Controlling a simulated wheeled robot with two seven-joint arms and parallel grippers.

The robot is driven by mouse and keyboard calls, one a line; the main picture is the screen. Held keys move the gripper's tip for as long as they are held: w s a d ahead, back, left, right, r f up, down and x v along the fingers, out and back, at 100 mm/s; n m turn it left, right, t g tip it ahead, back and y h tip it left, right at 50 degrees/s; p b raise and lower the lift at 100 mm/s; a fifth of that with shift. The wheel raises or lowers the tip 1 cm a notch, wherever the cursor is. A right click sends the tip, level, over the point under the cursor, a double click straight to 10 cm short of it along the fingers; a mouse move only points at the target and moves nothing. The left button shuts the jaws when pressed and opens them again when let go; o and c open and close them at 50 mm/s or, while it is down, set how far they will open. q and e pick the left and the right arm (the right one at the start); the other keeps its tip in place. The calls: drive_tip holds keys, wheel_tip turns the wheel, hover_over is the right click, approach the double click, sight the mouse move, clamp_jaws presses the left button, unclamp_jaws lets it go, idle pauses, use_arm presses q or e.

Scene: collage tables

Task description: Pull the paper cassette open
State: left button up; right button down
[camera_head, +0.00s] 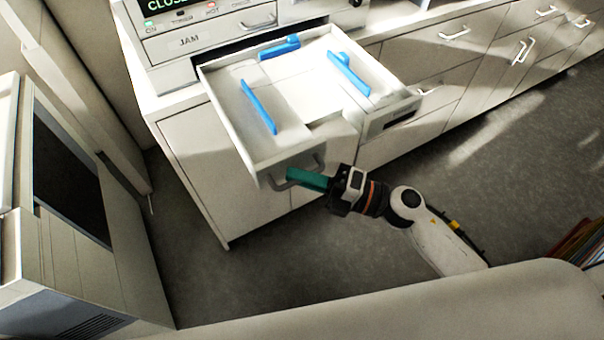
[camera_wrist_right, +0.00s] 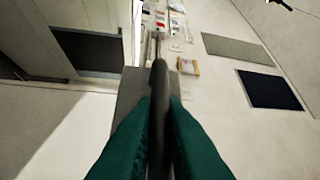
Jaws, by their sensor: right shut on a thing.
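The paper cassette (camera_head: 236,122) is a white open-topped drawer with blue guides inside. In the head view it stands well out from the machine above the cabinet, its inside exposed. A dark grey curved handle (camera_head: 319,164) is on its front. My right gripper (camera_head: 298,180), with green fingers, is at the handle and shut on it. In the right wrist view the dark handle bar (camera_wrist_right: 158,95) lies between the two green fingers. The fingers hide part of the handle. My left gripper is not in view.
More white cabinets with handles run right. Grey floor (camera_head: 400,170) is clear below. Folders (camera_head: 580,245) show at the right edge.

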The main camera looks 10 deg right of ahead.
drive_tip(key=c, duration=1.8)
unclamp_jaws()
drive_tip(key=shift+o, duration=0.2)
drive_tip(key=shift+d, duration=0.1)
drive_tip(key=shift+s+d+f, duration=0.15)
drive_tip(key=shift+d+f, duration=0.05)
drive_tip(key=shift+d, duration=0.05)
drive_tip(key=b+v, duration=0.5)
drive_tip(key=v, duration=0.6)
drive_tip(key=shift+d, duration=0.15)
